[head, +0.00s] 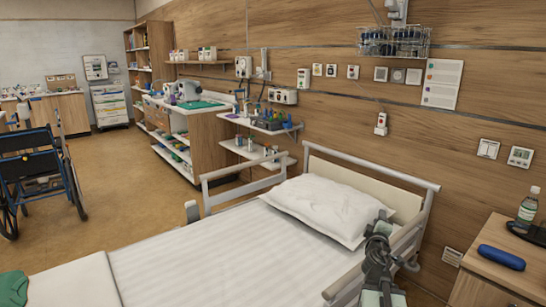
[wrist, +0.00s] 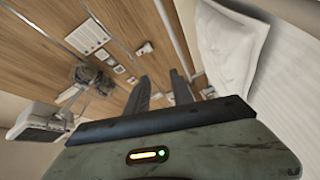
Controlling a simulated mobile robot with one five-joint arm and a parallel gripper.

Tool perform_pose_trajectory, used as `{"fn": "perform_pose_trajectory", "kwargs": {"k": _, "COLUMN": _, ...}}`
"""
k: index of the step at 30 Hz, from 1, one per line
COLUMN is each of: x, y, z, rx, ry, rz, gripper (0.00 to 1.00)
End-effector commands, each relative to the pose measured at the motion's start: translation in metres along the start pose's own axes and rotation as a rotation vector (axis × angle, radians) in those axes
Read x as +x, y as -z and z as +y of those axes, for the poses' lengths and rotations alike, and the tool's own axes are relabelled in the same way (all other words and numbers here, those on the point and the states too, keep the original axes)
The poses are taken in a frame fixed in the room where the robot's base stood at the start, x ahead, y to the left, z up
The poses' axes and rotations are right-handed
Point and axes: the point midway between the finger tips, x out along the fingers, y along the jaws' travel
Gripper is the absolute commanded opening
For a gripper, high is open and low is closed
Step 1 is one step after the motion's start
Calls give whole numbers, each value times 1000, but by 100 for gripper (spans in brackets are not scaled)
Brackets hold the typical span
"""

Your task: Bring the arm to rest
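My gripper (wrist: 161,82) shows in the wrist view with its two dark fingers apart. Nothing is between them; the wood wall shows through the gap. In the head view my arm (head: 379,262) is at the lower right, raised in front of the bed's head end and its near side rail. The fingers are hard to make out there. The bed's white pillow (head: 328,209) lies to the left of the arm, and it also shows at the right of the wrist view (wrist: 229,45).
The bedside cabinet (head: 490,278) stands right of my arm, with a blue case (head: 501,257) and a bottle (head: 527,206) on it. The bed rail (head: 345,287) is close to the arm. A wheelchair (head: 40,173) stands at far left, with open floor beyond the bed.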

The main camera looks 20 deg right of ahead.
Motion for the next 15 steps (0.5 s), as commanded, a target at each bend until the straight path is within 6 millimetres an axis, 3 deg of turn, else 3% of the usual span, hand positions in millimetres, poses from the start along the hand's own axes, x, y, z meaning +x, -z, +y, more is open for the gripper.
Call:
{"fn": "perform_pose_trajectory", "kwargs": {"k": 1, "x": -7, "y": 52, "z": 34, "rx": 56, "ry": 29, "rz": 15, "gripper": 28}}
{"fn": "perform_pose_trajectory", "kwargs": {"k": 6, "x": -44, "y": 167, "z": 42, "rx": 273, "ry": 193, "rz": -38, "gripper": 28}}
{"fn": "perform_pose_trajectory", "kwargs": {"k": 8, "x": -65, "y": 201, "z": 35, "rx": 344, "ry": 280, "rz": -80, "gripper": 28}}
{"fn": "perform_pose_trajectory", "kwargs": {"k": 12, "x": -134, "y": 262, "z": 2, "rx": 479, "ry": 546, "rz": -235, "gripper": 28}}
{"fn": "perform_pose_trajectory", "kwargs": {"k": 15, "x": -192, "y": 279, "z": -34, "rx": 532, "ry": 757, "rz": -383, "gripper": 28}}
